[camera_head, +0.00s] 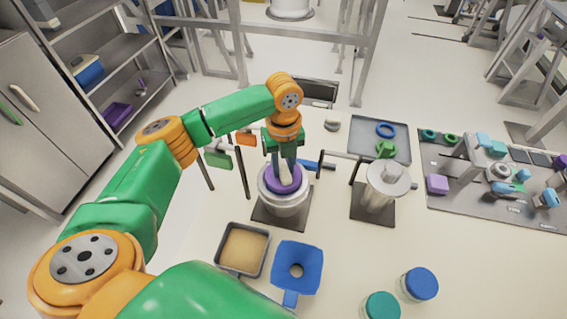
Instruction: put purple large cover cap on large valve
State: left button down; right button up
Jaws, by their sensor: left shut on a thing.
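The purple large cover cap (283,184) is at the mouth of the large valve (284,201), a white-grey cylinder on a dark square base, left of the table's middle. My left gripper (284,165) points straight down from above and is shut on the purple cap. Its fingers hide part of the cap. The cap lies within the valve's pale rim; whether it is fully seated cannot be told from this angle. My right gripper is not in view.
A second, metallic valve (380,188) stands to the right. A grey tray (400,150) holds blue and green parts. A sand-filled tray (263,255), a blue funnel (296,285) and lidded jars (419,285) are nearer. A crowded board (455,207) lies at right.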

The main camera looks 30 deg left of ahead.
aim_at(283, 168)
pick_arm(q)
jog(key=shift+f, duration=0.15)
dwell(0.6)
jog(key=shift+c, duration=0.2)
grip_release()
jog(key=shift+r, duration=3.2)
